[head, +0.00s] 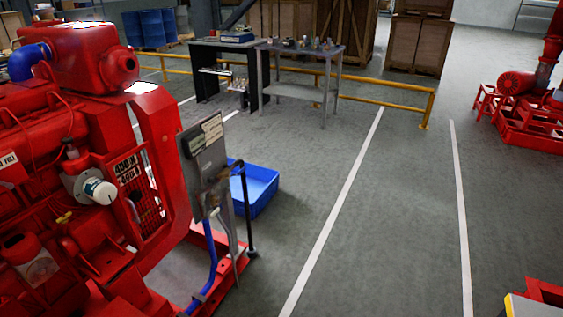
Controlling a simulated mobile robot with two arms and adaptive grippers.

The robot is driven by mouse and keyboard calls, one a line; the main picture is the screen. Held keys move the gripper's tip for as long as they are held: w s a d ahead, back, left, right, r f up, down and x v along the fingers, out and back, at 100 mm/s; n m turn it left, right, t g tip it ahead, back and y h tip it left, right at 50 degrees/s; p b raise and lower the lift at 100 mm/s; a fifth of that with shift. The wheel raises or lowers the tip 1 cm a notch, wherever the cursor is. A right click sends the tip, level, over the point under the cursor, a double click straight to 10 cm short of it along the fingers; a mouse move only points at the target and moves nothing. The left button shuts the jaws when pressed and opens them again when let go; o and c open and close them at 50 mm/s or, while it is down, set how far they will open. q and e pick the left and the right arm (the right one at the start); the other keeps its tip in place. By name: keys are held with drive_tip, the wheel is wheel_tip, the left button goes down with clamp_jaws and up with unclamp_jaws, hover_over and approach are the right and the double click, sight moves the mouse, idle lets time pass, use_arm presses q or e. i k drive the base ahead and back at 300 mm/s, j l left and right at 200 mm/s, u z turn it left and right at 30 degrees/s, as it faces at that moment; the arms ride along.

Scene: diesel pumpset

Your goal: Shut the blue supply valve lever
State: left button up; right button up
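The red diesel pumpset (90,130) fills the left side of the head view. A slim blue hose or bar (210,255) runs down beside the grey panel (205,160) at the front of its base. A thick blue elbow (27,61) sits at the engine's upper left. I cannot make out a blue valve lever for certain, nor whether it is open or shut. Neither of my grippers is in view.
A blue crate (262,187) lies on the floor behind the panel. A yellow rail (385,88) and grey tables (300,90) stand farther back. A red pump (520,85) is at the far right. The marked floor (400,220) at centre right is clear.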

sight(244, 168)
drive_tip(key=i+l+z, duration=0.35)
drive_tip(key=i, duration=0.5)
drive_tip(key=i+l+z, duration=0.1)
drive_tip(key=i+z, duration=0.3)
drive_tip(key=i, duration=0.45)
drive_tip(key=i+u, duration=0.4)
drive_tip(key=i+l+u, duration=0.2)
drive_tip(key=u, duration=0.2)
drive_tip(key=i+l+u, duration=0.6)
drive_tip(key=u, duration=0.15)
